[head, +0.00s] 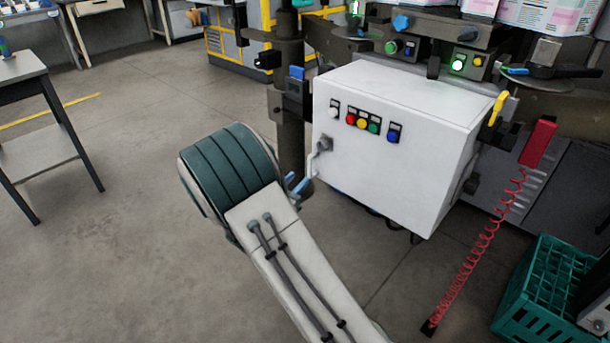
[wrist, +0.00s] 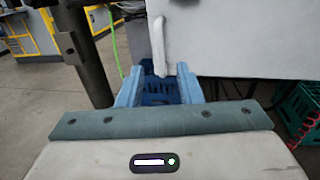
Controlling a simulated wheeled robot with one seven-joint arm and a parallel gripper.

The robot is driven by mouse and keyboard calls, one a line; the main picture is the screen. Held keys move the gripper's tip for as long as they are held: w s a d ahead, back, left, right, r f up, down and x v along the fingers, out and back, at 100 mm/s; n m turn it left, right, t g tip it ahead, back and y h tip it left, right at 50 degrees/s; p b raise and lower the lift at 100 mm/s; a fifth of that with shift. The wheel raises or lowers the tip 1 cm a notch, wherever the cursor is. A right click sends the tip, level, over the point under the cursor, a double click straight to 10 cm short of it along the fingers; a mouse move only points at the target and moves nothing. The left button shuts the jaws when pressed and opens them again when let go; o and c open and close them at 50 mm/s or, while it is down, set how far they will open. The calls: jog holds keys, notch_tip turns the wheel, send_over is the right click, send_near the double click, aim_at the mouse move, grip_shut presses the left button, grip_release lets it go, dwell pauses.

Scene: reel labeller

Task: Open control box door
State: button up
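The control box (head: 400,140) is a white cabinet in the head view. Its front door (head: 385,175) looks closed and also fills the upper right of the wrist view (wrist: 250,40). A pale bent handle (head: 319,158) sits at the door's left side. In the wrist view the handle (wrist: 159,45) hangs down, its lower end in line with the gap between my fingers. My gripper (head: 298,185) has blue fingers, spread apart and empty in the wrist view (wrist: 160,72). It is just below and left of the handle; I cannot tell whether they touch.
Coloured buttons (head: 362,122) line the door's top. A dark post (head: 291,130) stands left of the box. A red coiled cord (head: 480,245) and green crate (head: 548,290) are at right.

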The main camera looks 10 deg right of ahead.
jog(key=x, duration=0.5)
jog(key=shift+b, duration=0.3)
grip_shut()
